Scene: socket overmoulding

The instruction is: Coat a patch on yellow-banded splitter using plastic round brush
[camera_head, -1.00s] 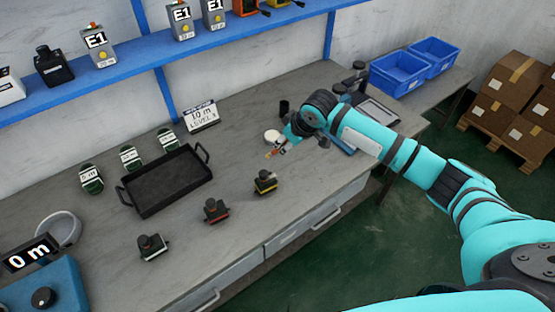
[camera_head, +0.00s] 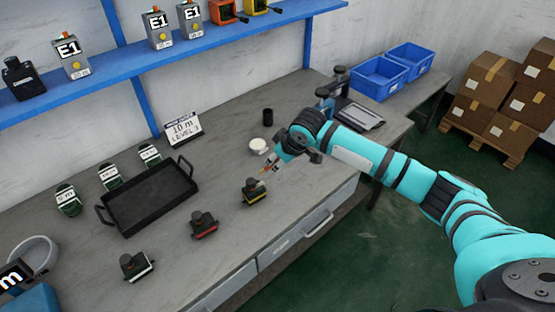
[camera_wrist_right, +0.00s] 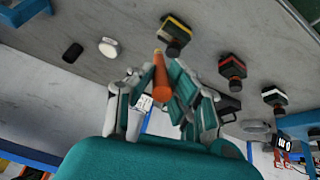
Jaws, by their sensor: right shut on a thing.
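The yellow-banded splitter (camera_head: 254,191) is a small dark block with a yellow band and a dark knob, standing on the grey bench near its front edge. It also shows at the top of the wrist view (camera_wrist_right: 173,38). My right gripper (camera_head: 271,163) is just behind and right of it, above the bench. It is shut on the brush (camera_wrist_right: 160,78), which has an orange handle. The brush's pale tip appears close to the splitter in the wrist view; I cannot tell whether they touch. My left gripper is not in view.
A red-banded splitter (camera_head: 203,224) and a white-banded one (camera_head: 137,265) stand along the bench front. A black tray (camera_head: 150,198) lies behind them. A round white dish (camera_head: 258,146) and a black cup (camera_head: 267,117) stand behind my right gripper. A sign (camera_head: 184,130) stands at the back.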

